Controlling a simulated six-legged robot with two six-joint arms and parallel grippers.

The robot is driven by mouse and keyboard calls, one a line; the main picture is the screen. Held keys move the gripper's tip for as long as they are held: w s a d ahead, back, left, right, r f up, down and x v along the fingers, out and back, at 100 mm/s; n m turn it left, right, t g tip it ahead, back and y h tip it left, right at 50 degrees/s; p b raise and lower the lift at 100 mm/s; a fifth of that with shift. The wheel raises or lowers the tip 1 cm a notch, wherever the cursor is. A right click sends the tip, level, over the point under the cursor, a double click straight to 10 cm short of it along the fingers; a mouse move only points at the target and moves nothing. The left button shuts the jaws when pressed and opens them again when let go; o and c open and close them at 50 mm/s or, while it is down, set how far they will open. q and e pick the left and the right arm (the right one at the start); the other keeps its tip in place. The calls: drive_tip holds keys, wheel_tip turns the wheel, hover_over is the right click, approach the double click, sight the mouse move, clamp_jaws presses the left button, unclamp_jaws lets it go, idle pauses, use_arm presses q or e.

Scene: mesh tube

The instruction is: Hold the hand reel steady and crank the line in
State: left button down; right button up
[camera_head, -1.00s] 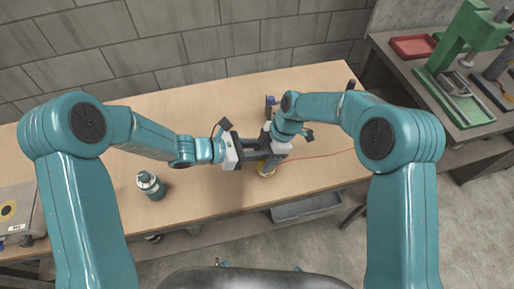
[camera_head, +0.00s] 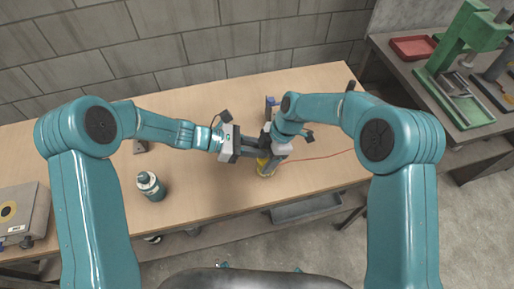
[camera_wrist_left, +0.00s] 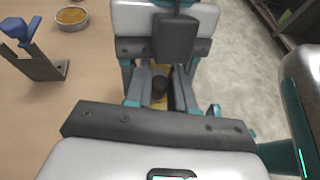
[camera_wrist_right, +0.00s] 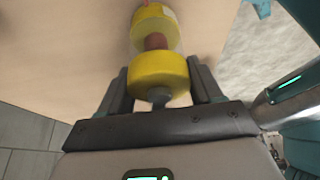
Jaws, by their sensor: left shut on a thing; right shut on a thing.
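The hand reel (camera_head: 266,168) is mostly hidden by the grippers in the head view. The right wrist view shows its yellow flanges (camera_wrist_right: 160,72), a reddish-brown middle and a grey knob below. An orange line (camera_head: 322,157) runs from it to the right across the bench. My right gripper (camera_wrist_right: 162,85) is shut on the reel, its fingers beside the near flange. My left gripper (camera_wrist_left: 160,88) is shut on a dark knob-like part of the reel, with yellow showing behind; exactly which part is unclear. The two grippers are very close together.
A bracket with a blue top (camera_head: 270,104) and a shallow round dish (camera_wrist_left: 72,18) are close by. A grey box (camera_head: 22,215) is at far left. The wall is behind.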

idle(0.3)
use_arm(q)
drive_tip(key=c, duration=1.3)
unclamp_jaws()
drive_tip(key=shift+a+r, duration=0.1)
drive_tip(key=v, duration=0.7)
drive_tip(key=shift+a, duration=0.4)
drive_tip(key=shift+w+r, duration=0.1)
